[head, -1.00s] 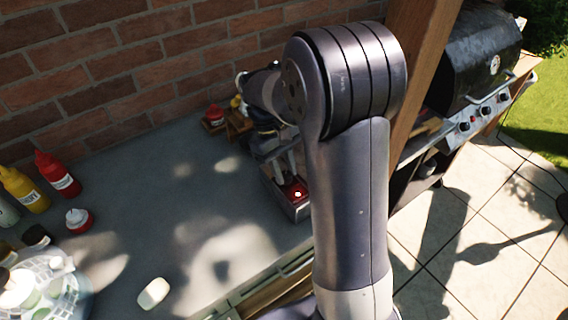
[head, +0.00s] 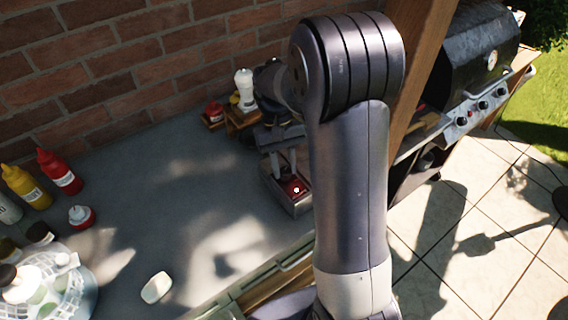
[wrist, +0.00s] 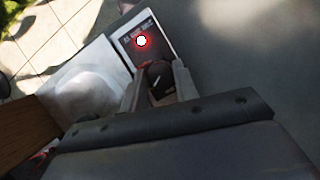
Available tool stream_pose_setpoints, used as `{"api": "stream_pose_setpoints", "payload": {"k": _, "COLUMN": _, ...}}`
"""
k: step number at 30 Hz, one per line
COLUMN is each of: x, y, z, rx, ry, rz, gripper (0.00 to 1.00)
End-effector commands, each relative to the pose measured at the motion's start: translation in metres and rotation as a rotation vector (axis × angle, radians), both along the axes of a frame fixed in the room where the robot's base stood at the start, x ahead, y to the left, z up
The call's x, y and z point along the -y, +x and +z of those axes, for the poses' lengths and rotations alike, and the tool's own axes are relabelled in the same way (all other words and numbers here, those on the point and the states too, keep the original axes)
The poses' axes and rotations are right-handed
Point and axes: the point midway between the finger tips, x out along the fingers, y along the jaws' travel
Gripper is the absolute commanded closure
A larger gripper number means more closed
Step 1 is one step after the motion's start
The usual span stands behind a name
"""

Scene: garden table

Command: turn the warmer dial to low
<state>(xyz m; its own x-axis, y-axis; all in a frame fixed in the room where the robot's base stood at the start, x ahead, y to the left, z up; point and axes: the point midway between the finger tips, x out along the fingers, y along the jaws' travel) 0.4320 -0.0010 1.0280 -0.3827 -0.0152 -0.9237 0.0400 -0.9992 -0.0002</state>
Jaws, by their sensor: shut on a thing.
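The warmer (head: 301,207) is a small metal box at the right end of the grey counter, partly hidden by my arm. In the wrist view its panel (wrist: 127,57) carries a glowing red light with small unreadable marks near it. The dial (wrist: 157,74) is a dark round knob with a short pale pointer line, slanted in the picture. My gripper (wrist: 158,80) is shut on the dial, with one finger on each side. In the head view my gripper (head: 283,162) reaches down to the warmer from behind; the dial cannot be made out there.
A white bottle (head: 244,90) and a red-topped jar (head: 214,112) stand on wooden blocks behind the warmer, by the brick wall. Red (head: 60,173) and yellow (head: 24,186) bottles stand far left. The middle counter is mostly clear. A grill (head: 474,62) stands right.

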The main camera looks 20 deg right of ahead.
Motion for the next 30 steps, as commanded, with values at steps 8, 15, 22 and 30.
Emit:
{"api": "stream_pose_setpoints", "payload": {"k": 8, "x": 0.000, "y": 0.001, "z": 0.000, "rx": 0.003, "ry": 0.001, "rz": 0.001, "gripper": 0.67}}
{"api": "stream_pose_setpoints", "payload": {"k": 15, "x": 0.000, "y": 0.000, "z": 0.000, "rx": 0.001, "ry": 0.000, "rz": 0.002, "gripper": 0.50}}
{"api": "stream_pose_setpoints", "payload": {"k": 22, "x": 0.000, "y": 0.001, "z": 0.001, "rx": 0.001, "ry": 0.000, "rz": 0.002, "gripper": 0.50}}
{"api": "stream_pose_setpoints", "payload": {"k": 30, "x": -0.001, "y": 0.016, "z": 0.035, "rx": 0.006, "ry": 0.000, "rz": 0.002, "gripper": 0.50}}
